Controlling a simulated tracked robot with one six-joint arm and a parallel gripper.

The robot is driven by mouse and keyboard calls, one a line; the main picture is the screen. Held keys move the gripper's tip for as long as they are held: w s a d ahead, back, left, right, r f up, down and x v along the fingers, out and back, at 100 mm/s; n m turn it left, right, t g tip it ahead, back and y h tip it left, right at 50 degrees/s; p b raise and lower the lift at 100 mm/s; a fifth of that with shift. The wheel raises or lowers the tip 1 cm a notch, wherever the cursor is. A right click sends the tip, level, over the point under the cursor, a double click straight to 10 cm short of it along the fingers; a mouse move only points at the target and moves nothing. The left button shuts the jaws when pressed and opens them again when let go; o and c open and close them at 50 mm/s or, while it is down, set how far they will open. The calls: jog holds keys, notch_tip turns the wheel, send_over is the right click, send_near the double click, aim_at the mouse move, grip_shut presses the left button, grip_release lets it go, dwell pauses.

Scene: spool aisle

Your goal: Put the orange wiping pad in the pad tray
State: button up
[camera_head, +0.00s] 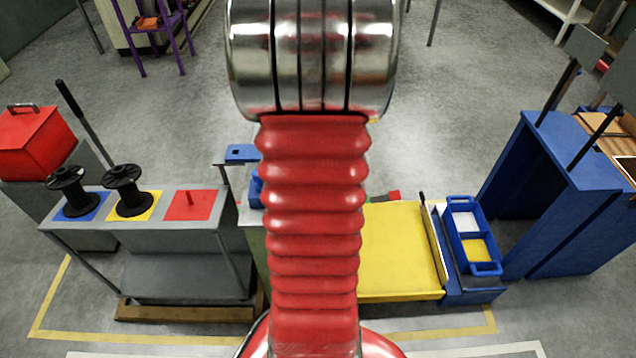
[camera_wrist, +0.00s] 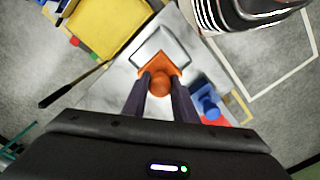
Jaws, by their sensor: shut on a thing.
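My gripper (camera_wrist: 160,80) is shut on the orange wiping pad (camera_wrist: 158,65), with its dark fingers on either side of the pad's round orange knob. The pad overlaps the near part of a pale square tray with a raised rim (camera_wrist: 181,48), which looks like the pad tray, on a grey worktop. I cannot tell whether the pad touches the tray floor or hangs above it. In the head view my red arm hides the gripper, the pad and this tray.
A yellow panel (camera_head: 400,250) lies beside the worktop. A blue two-part bin (camera_head: 470,235) stands to its right. A blue clamp-like object (camera_wrist: 206,100) sits close to my gripper's right. A grey stand with black spools (camera_head: 125,190) is at the left.

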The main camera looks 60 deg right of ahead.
jog(key=shift+f, duration=2.75)
jog(key=shift+f, duration=0.15)
jog(key=shift+f, duration=1.75)
jog(key=o, duration=1)
jog(key=shift+f, duration=0.1)
notch_tip(320, 180, up, 12)
jog(key=shift+r, duration=0.15)
